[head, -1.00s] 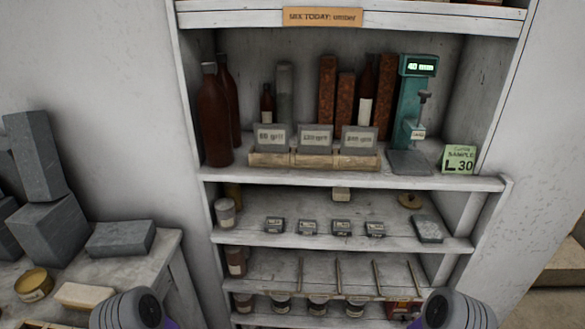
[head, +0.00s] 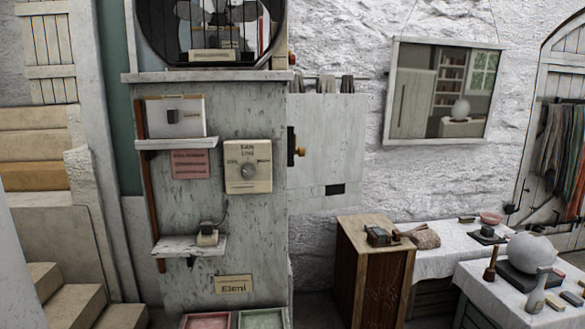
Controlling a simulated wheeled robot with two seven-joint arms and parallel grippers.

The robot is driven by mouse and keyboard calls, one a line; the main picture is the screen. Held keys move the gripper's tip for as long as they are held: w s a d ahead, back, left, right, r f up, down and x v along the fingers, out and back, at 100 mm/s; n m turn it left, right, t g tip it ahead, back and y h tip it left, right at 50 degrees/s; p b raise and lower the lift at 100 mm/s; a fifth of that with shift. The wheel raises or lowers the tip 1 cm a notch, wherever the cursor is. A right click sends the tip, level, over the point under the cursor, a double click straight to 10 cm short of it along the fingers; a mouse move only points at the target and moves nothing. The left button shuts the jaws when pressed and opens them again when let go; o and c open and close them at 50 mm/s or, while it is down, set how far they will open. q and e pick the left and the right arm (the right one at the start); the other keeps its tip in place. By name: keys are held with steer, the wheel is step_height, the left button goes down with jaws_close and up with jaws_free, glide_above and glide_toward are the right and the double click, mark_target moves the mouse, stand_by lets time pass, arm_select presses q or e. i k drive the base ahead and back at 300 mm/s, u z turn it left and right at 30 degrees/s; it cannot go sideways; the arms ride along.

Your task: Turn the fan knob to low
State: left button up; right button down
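The fan control (head: 248,166) is a cream square plate on the front of a grey weathered cabinet, left of the middle in the head view. Its round grey knob (head: 249,170) sits at the plate's centre, with small labels to either side that are too blurred to read. The knob's exact pointing is too small to tell. The fan (head: 232,20) is behind a round opening above the cabinet's top ledge, partly cut off by the frame. Neither of my grippers shows in the head view now.
Small shelves (head: 178,143) stick out from the cabinet (head: 220,265) left of the plate. An open panel (head: 325,150) stands at its right. A wooden stand (head: 373,265) and cloth-covered tables (head: 520,300) are at right. Steps (head: 80,290) are at left.

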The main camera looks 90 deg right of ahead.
mark_target(247, 171)
steer(key=z, duration=2.15)
steer(key=k, duration=0.1)
steer(key=z, duration=0.7)
steer(key=i, duration=0.45)
steer(key=z, duration=0.05)
